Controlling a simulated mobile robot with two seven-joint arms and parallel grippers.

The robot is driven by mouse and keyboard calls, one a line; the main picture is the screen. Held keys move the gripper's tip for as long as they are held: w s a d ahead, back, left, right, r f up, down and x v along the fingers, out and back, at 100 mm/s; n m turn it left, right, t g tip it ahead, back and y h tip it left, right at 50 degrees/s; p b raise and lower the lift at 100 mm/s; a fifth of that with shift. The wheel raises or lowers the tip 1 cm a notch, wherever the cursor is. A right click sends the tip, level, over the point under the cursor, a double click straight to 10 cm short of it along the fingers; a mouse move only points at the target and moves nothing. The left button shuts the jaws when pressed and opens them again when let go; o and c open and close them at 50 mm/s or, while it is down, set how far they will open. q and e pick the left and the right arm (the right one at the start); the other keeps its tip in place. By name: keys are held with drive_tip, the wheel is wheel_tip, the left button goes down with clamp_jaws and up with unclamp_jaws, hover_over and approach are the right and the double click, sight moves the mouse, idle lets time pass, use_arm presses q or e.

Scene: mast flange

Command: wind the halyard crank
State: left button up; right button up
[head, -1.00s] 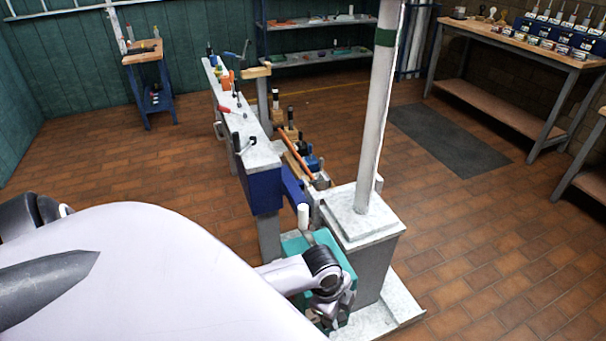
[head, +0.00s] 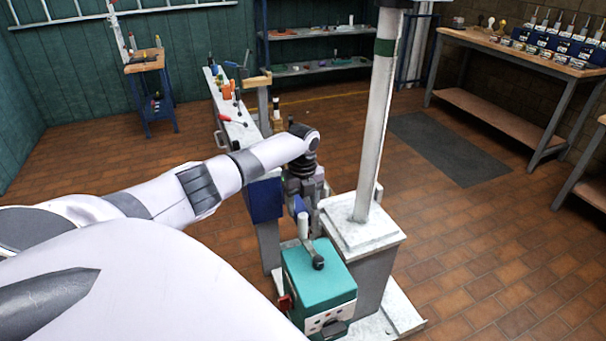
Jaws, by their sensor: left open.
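The teal winch box (head: 318,275) stands on a pale base plate at the foot of the mast (head: 376,110). The halyard crank (head: 316,260) sits on its top, a grey lever with an upright white handle (head: 303,228). My left arm reaches in from the left. My left gripper (head: 307,203) points down, open, just behind the crank handle in the picture. It looks apart from the handle, but its fingertips are small and partly lost against the blue and grey parts behind. My right gripper is out of view.
The mast's grey pedestal (head: 365,250) stands close to the right of the box. A long narrow bench (head: 238,128) with tools lies behind my left arm. A wooden workbench (head: 510,50) is at the far right. Open brick floor lies right of the pedestal.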

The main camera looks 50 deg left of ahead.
sight(306, 214)
use_arm(q)
wheel_tip(306, 214, down, 8)
drive_tip(key=b, duration=0.6)
drive_tip(key=shift+r, duration=0.6)
drive_tip(key=c, duration=0.6)
clamp_jaws()
drive_tip(key=shift+w+d+f+b, duration=0.15)
drive_tip(key=shift+w+d+b, duration=0.05)
drive_tip(key=shift+w+b, duration=0.25)
drive_tip(key=w+d+b, duration=0.1)
drive_tip(key=w+b, duration=0.1)
drive_tip(key=w+d+b, duration=0.1)
drive_tip(key=b, duration=0.1)
drive_tip(key=shift+w+d, duration=0.4)
drive_tip(key=d+p, duration=0.7)
drive_tip(key=d, duration=0.4)
drive_tip(key=s+d+p, duration=0.1)
drive_tip(key=s+p, duration=0.1)
drive_tip(key=s, duration=0.1)
drive_tip(key=s+d+p, duration=0.1)
drive_tip(key=s+p, duration=0.1)
drive_tip(key=s, duration=0.1)
drive_tip(key=s+d+p, duration=0.1)
drive_tip(key=s+p, duration=0.1)
drive_tip(key=s, duration=0.1)
drive_tip(key=shift+d, duration=0.25)
drive_tip(key=shift+s+a, duration=0.1)
drive_tip(key=shift+s, duration=0.4)
